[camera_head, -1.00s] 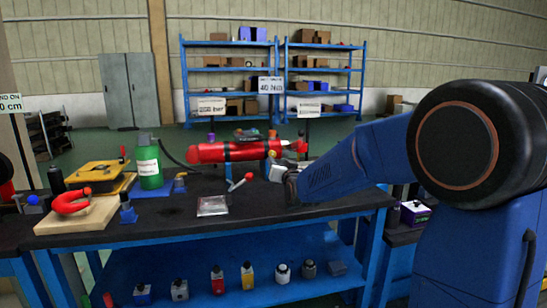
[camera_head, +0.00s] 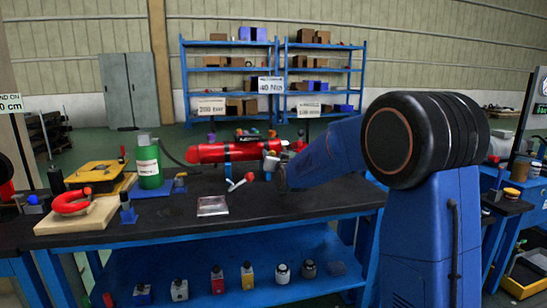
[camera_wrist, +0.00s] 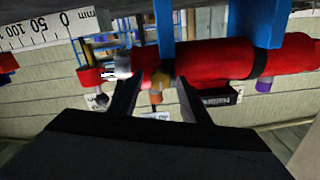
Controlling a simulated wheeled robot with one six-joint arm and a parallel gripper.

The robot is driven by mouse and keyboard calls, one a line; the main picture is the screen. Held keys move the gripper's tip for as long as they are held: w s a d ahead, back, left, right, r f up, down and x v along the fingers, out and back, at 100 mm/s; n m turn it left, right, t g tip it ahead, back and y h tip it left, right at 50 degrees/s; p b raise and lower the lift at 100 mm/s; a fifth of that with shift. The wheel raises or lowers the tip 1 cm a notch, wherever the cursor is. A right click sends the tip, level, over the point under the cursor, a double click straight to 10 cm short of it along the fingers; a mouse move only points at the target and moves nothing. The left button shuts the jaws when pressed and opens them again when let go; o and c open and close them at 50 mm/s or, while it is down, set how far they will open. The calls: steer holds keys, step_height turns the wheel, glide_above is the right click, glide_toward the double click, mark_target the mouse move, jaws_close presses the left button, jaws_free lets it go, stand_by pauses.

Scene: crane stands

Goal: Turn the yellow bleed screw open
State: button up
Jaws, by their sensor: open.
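The red cylinder (camera_head: 222,152) lies level in blue holders on the dark bench in the head view. The wrist view shows it upside down, its red body (camera_wrist: 290,57) running across the top. A small yellow piece that looks like the bleed screw (camera_wrist: 159,80) projects from the cylinder near its silver end fitting. My gripper (camera_wrist: 158,86) is open, with its two dark fingers apart on either side of the yellow piece. I cannot tell whether either finger touches it. In the head view my gripper is at the cylinder's right end, and the screw cannot be made out clearly.
A shiny flat tray (camera_head: 212,206) lies nearer the front. A ruler (camera_wrist: 48,28) shows in the wrist view.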

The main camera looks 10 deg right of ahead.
steer(key=c, duration=1)
steer(key=shift+c, duration=0.2)
steer(key=shift+n, duration=0.3)
steer(key=n, duration=0.3)
steer(key=shift+n, duration=0.3)
steer(key=n, duration=1.7)
steer(key=shift+a+f+n, duration=0.15)
steer(key=shift+n, duration=0.15)
